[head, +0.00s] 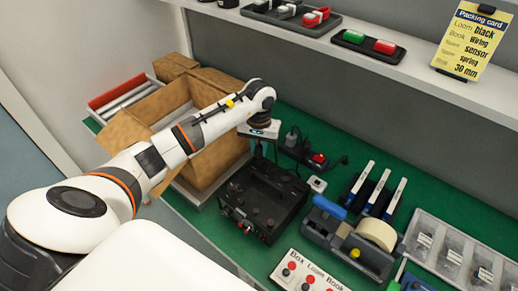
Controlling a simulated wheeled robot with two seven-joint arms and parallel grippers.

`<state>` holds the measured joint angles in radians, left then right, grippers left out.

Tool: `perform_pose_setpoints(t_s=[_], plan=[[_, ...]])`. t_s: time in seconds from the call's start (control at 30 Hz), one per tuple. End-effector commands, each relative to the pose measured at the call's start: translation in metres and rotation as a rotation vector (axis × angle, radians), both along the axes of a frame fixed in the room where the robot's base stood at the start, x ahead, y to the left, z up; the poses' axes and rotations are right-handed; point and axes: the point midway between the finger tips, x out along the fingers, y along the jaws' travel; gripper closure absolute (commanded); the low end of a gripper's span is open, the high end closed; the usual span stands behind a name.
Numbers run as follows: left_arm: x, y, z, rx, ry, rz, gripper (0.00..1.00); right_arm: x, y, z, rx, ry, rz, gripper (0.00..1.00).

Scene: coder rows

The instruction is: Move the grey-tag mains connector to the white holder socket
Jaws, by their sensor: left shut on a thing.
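My left gripper (261,135) reaches over the back of the green bench, beyond the black device. It is shut on a small dark piece at its fingertips, which I take for the mains connector; its tag colour is too small to read. A dark cable hangs just below the gripper. A dark plug (291,137) stands right beside the gripper, at the end of a black power strip (318,158) with a red switch. A small white block (317,184), possibly the white holder, sits to the right of the black device. My right gripper is not in view.
An open cardboard box (205,165) stands under my left arm. The black device (262,198) lies in front of the gripper. A tape dispenser (350,240), upright white-and-blue items (373,192) and a clear parts tray (455,250) fill the right. A shelf (400,75) overhangs the back.

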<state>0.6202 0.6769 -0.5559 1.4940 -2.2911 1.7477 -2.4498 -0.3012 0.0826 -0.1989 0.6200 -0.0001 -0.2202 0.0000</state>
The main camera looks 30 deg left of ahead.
Motion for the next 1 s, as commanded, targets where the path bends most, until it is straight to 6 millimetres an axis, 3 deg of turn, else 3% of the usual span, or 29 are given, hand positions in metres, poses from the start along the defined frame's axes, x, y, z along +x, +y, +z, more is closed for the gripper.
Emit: perform_pose_setpoints(t_s=[0.13, 0.57, 0.6, 0.73, 1.0], plan=[[-0.001, -0.001, -0.015, -0.001, 0.002, 0.000, 1.00, 0.001, 0.000, 0.005, 0.000, -0.001, 0.000, 0.64], [0.000, 0.000, -0.022, 0.001, -0.001, -0.001, 1.00, 0.001, 0.000, -0.004, 0.000, -0.001, 0.000, 0.64], [0.000, 0.000, -0.022, 0.001, -0.001, -0.001, 0.75, 0.001, 0.001, -0.004, 0.001, -0.002, 0.000, 0.64], [0.000, 0.000, -0.020, 0.000, 0.000, -0.001, 0.54, 0.001, 0.002, -0.003, 0.002, -0.002, -0.001, 0.64], [0.000, 0.000, -0.020, 0.000, 0.000, -0.001, 0.54, 0.001, 0.005, -0.002, 0.006, -0.002, 0.000, 0.64]])
